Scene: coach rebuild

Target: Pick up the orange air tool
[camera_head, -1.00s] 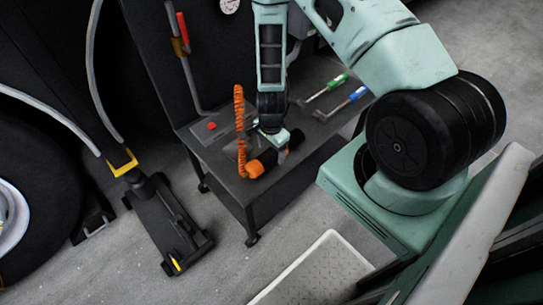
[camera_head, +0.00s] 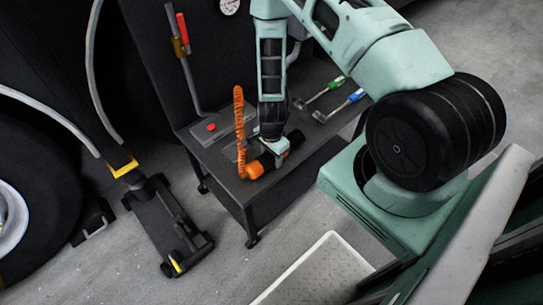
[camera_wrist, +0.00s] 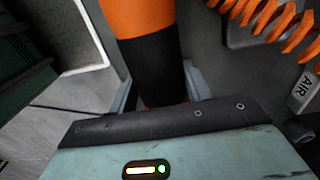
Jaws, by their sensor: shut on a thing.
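The orange air tool (camera_head: 256,168) lies on the dark bench top near its front edge, with an orange end, a black middle and a coiled orange hose (camera_head: 239,118) rising from it. My gripper (camera_head: 276,148) is down at the tool from above. In the wrist view the tool (camera_wrist: 140,18) runs between the two fingers of my gripper (camera_wrist: 158,88), which are shut on its black part. The lower end of the tool is hidden behind my gripper's housing in the wrist view.
On the dark bench (camera_head: 215,152) are a green-handled tool (camera_head: 338,82) and a blue-handled tool (camera_head: 356,95) behind my gripper, and a plate with a red knob (camera_head: 211,127) at left. A black floor jack (camera_head: 165,225) stands left of the bench. A pale ribbed step (camera_head: 315,272) is in front.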

